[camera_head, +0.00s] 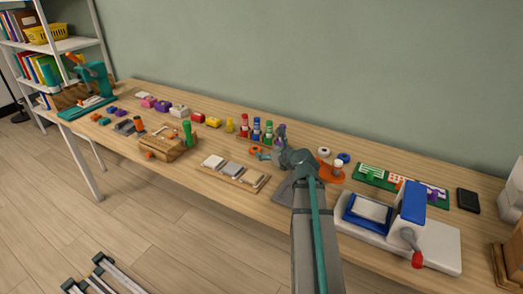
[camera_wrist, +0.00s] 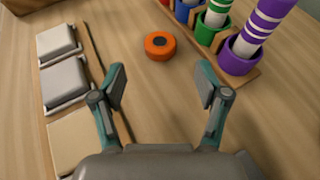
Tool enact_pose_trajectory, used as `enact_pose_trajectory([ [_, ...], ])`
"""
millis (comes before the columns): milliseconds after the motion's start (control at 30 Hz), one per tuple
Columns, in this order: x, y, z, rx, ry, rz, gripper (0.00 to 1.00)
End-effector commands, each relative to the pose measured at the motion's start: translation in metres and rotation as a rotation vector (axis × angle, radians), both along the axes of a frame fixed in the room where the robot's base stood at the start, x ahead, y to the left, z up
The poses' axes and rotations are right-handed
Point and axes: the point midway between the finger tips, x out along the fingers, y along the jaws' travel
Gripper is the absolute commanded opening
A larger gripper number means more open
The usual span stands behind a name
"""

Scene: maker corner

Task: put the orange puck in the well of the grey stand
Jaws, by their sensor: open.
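The orange puck (camera_wrist: 160,46), a short disc with a dark centre, lies flat on the wooden table in the wrist view. In the head view it is a small orange spot (camera_head: 255,150) left of my gripper (camera_head: 268,155). In the wrist view my gripper (camera_wrist: 160,83) is open and empty, its teal fingers wide apart. The puck is beyond the fingertips, roughly centred between them and touching neither. A small grey block (camera_head: 124,127) at the table's left may be the grey stand; I cannot make out a well.
A wooden rack (camera_wrist: 225,62) with coloured, striped pegs stands right of the puck. A tray with pale and grey tiles (camera_wrist: 66,82) lies on the left.

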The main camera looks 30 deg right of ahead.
Motion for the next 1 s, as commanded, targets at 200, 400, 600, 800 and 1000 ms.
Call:
enact_pose_trajectory([
  [200, -0.027, 0.0, 0.011, 0.0, 0.0, 0.0, 0.78],
  [400, -0.032, -0.001, 0.013, 0.0, 0.0, 0.0, 0.79],
  [600, -0.032, -0.001, 0.013, 0.0, 0.0, 0.001, 0.79],
  [800, -0.032, -0.001, 0.014, 0.001, 0.0, 0.002, 0.79],
  [1000, -0.018, 0.019, 0.04, 0.0, 0.0, 0.037, 0.79],
])
